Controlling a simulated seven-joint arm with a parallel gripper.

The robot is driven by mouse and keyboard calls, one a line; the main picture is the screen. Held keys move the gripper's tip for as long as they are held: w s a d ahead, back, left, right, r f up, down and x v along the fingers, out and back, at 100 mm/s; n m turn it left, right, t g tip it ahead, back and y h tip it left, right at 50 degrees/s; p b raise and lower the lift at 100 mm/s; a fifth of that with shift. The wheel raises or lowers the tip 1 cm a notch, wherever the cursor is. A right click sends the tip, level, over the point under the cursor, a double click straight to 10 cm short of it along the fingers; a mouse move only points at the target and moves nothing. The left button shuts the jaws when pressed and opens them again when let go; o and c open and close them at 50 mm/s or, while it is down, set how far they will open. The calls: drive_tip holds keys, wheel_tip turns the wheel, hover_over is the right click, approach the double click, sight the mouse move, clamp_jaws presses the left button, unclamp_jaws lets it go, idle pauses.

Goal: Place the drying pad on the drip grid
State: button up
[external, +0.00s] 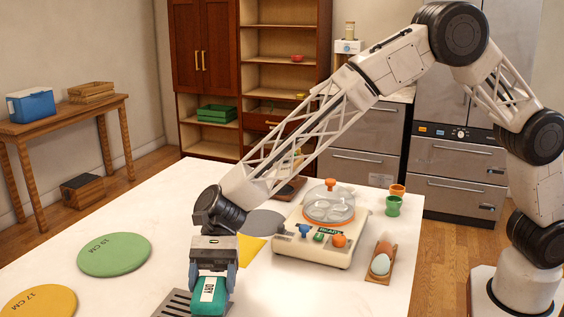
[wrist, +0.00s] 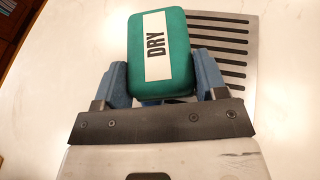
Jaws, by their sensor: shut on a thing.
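The drying pad (external: 208,293) is a green rounded block with a white label reading DRY. It also shows in the wrist view (wrist: 178,80). My gripper (external: 211,282) is shut on it, with one blue finger on each side, as the wrist view shows (wrist: 160,82). The drip grid (external: 176,303) is a grey slotted plate at the front edge of the external view. In the wrist view the grid (wrist: 235,20) lies behind and to the right of the pad, and the pad hides part of it. I cannot tell whether the pad touches the grid.
A cream appliance (external: 312,239) with a clear dome stands right of my gripper. A yellow piece (external: 250,247) and a grey disc (external: 262,222) lie between them. A green round mat (external: 114,254) and a yellow one (external: 40,303) lie left. An egg holder (external: 379,262) and cups (external: 393,206) are at right.

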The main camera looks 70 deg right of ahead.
hover_over(186, 312)
drive_tip(key=shift+f, duration=0.25)
drive_tip(key=shift+f, duration=0.15)
idle(0.3)
drive_tip(key=shift+f, duration=1.6)
drive_tip(key=shift+f, duration=0.15)
drive_tip(key=o, duration=0.9)
drive_tip(key=shift+d+r, duration=0.1)
drive_tip(key=shift+r, duration=0.1)
drive_tip(key=v, duration=1.1)
drive_tip(key=shift+w+d+r, duration=0.1)
drive_tip(key=shift+w+d, duration=0.05)
drive_tip(key=shift+d, duration=0.1)
